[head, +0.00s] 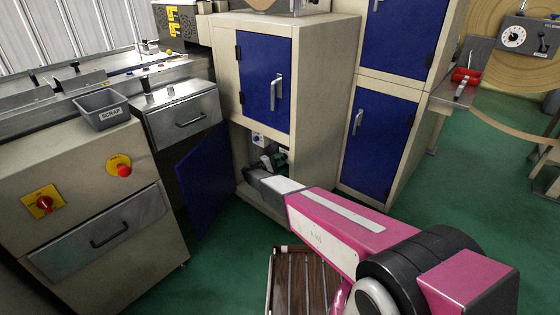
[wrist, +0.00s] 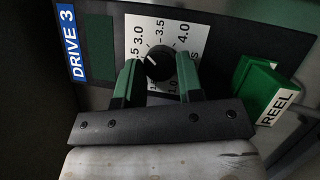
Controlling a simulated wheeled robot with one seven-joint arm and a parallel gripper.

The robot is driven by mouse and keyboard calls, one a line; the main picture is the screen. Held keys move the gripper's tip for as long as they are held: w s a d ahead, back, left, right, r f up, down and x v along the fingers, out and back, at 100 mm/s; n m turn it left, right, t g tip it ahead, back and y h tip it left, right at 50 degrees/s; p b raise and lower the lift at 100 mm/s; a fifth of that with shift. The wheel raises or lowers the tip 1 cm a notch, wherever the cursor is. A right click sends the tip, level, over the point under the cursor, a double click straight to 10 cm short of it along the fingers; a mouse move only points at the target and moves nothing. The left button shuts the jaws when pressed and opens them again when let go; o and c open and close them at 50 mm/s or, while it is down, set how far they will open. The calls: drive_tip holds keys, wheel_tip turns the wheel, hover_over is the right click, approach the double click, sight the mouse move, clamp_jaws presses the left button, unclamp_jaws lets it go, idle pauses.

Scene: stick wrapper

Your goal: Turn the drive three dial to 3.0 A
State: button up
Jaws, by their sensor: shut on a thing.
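The drive three dial is a black round knob (wrist: 158,65) on a white scale plate (wrist: 160,25) in the wrist view. The scale reads 3.0 at the upper left, 3.5 at the top and 4.0 at the upper right. A small pale mark shows on the knob's left part; its exact reading is too small to tell. A blue "DRIVE 3" label (wrist: 70,45) is left of it. My gripper (wrist: 158,72) has its green fingers on both sides of the knob, shut on it. In the head view my gripper (head: 272,160) reaches into the open lower cabinet.
A green block labelled "REEL" (wrist: 272,95) stands right of the dial. In the head view an open blue door (head: 205,180) is left of my arm, and the cabinet's side wall (head: 322,100) is right. A wooden slatted thing (head: 300,285) is on the green floor.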

idle(0.4)
drive_tip(key=o, duration=0.9)
drive_tip(key=v, duration=1.1)
